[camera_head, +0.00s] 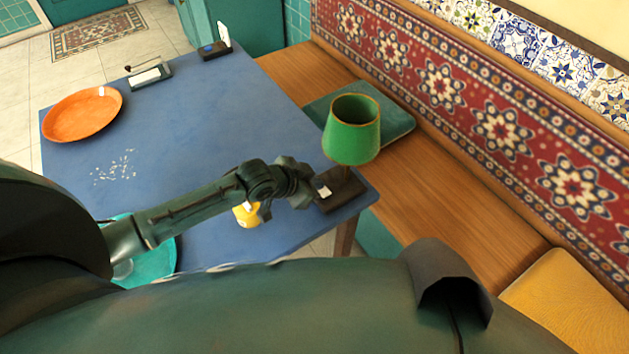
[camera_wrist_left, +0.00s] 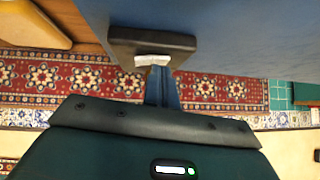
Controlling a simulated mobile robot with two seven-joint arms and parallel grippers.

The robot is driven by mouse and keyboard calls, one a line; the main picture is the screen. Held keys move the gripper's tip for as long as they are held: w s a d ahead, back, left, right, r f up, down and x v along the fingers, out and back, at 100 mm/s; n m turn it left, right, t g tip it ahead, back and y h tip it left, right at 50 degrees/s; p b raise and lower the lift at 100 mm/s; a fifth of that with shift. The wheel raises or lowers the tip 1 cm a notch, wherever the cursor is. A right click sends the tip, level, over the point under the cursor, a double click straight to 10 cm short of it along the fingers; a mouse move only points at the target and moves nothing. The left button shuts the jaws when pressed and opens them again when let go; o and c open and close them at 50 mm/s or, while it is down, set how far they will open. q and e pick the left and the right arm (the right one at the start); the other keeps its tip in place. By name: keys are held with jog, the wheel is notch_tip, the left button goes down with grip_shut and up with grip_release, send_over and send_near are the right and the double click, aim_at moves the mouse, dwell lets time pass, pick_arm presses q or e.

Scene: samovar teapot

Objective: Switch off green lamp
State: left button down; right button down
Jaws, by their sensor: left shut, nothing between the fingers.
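The green lamp (camera_head: 352,130) stands at the right corner of the blue table, with a green shade and a dark square base (camera_head: 342,198). A small white switch (camera_head: 325,192) sits on the base. The lamp's shade shows no clear glow, and I cannot tell whether it is lit. My left gripper (camera_head: 306,190) is shut and empty, just left of the base. In the left wrist view the shut fingers (camera_wrist_left: 160,75) reach up to the white switch (camera_wrist_left: 152,60) on the dark base (camera_wrist_left: 125,42). Whether they touch it I cannot tell.
The blue table (camera_head: 215,120) holds an orange plate (camera_head: 82,114), a small dark box (camera_head: 150,75) and a yellow object (camera_head: 246,216) under my left arm. A teal plate (camera_head: 160,255) is partly hidden by that arm. A wooden bench (camera_head: 440,195) runs behind the lamp.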

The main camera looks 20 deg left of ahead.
pick_arm(q)
jog(key=shift+s+d, duration=0.1)
jog(key=shift+s, duration=0.05)
pick_arm(e)
jog(key=shift+s+f, duration=0.1)
jog(key=shift+s, duration=0.05)
pick_arm(q)
jog(key=shift+s+d+r+p, duration=0.1)
jog(key=shift+s+d+p, duration=0.3)
jog(key=shift+d+p, duration=0.25)
pick_arm(e)
jog(key=shift+s+r, duration=0.15)
jog(key=shift+r, duration=0.35)
pick_arm(q)
jog(key=shift+a, duration=0.15)
jog(key=shift+r+p, duration=0.3)
jog(key=shift+p, duration=0.05)
notch_tip(320, 180, up, 3)
jog(key=p, duration=0.3)
jog(key=shift+w+r, duration=0.1)
jog(key=shift+r, duration=0.05)
jog(key=shift+s+r, duration=0.35)
jog(key=shift+s, duration=0.05)
jog(key=v, duration=0.9)
jog(key=shift+s, duration=0.15)
pick_arm(e)
jog(key=shift+s+d+g+h, duration=0.4)
jog(key=shift+s+d, duration=0.3)
jog(key=shift+d, duration=0.1)
